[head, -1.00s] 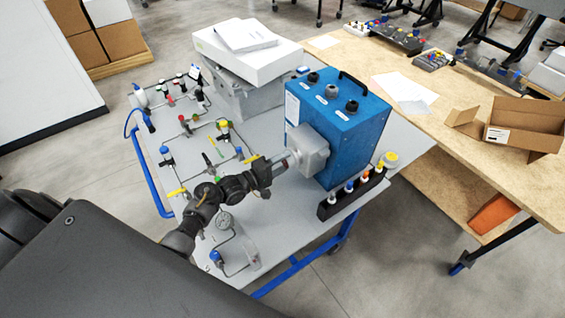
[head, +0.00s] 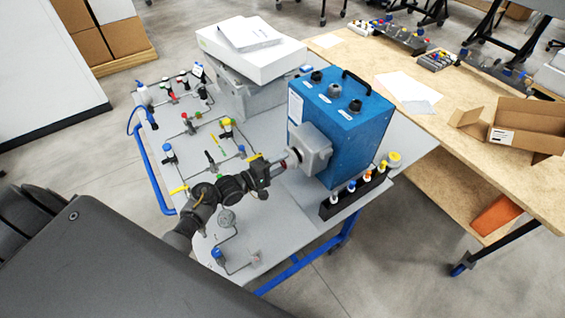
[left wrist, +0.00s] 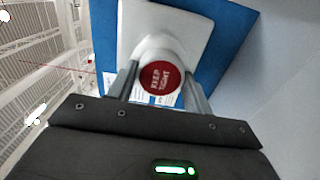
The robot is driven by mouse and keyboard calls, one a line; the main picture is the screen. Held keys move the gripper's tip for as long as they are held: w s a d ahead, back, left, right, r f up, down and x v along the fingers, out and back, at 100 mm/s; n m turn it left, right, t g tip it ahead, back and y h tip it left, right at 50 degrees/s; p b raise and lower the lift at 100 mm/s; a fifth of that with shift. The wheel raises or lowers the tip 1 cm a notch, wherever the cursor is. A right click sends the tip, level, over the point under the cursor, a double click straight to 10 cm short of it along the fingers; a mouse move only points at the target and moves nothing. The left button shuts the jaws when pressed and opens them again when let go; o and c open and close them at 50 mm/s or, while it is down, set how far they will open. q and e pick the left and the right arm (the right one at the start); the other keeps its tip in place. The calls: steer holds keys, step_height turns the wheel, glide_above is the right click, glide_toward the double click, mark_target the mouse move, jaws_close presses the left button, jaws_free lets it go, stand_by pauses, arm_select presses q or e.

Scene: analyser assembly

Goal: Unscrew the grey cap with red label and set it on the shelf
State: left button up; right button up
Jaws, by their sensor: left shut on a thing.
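The blue analyser box (head: 345,130) stands on the grey cart top, with a light grey housing (head: 312,148) on its left face. The grey cap (head: 294,158) is at the end of this housing, small in the head view. In the left wrist view its round red label (left wrist: 160,78) reads "KEEP TIGHT". My left gripper (head: 284,163) reaches the cap from the left and is shut on it, with one finger on each side. I cannot tell whether the cap is still threaded on. My right gripper is not in view. No shelf can be picked out for certain.
A black rack (head: 327,209) with several small coloured-topped bottles stands in front of the box. Tubing and valves fill the cart's left part. A white case (head: 250,62) is behind. A wooden table (head: 450,130) with an open carton (head: 530,118) stands at right.

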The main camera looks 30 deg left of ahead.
arm_select(q)
steer(key=shift+s+a, duration=0.2)
steer(key=shift+s, duration=0.05)
steer(key=v, duration=0.6)
steer(key=shift+s+a, duration=0.2)
steer(key=shift+s, duration=0.15)
stand_by(0.4)
steer(key=w+d+r+n+t+y+b, duration=0.1)
steer(key=d+r+n+y+b, duration=0.15)
steer(key=d, duration=0.35)
steer(key=d+r+n+t+y+b, duration=0.1)
steer(key=d+y+b, duration=0.2)
steer(key=d, duration=0.4)
steer(key=s+d+r+n+y+b, duration=0.2)
steer(key=s+d+y+b, duration=0.1)
steer(key=s+d+b, duration=0.5)
steer(key=s+d, duration=0.2)
steer(key=s, duration=0.2)
steer(key=shift+s+r+b, duration=0.15)
steer(key=shift+s+b, duration=0.15)
steer(key=shift+b, duration=0.1)
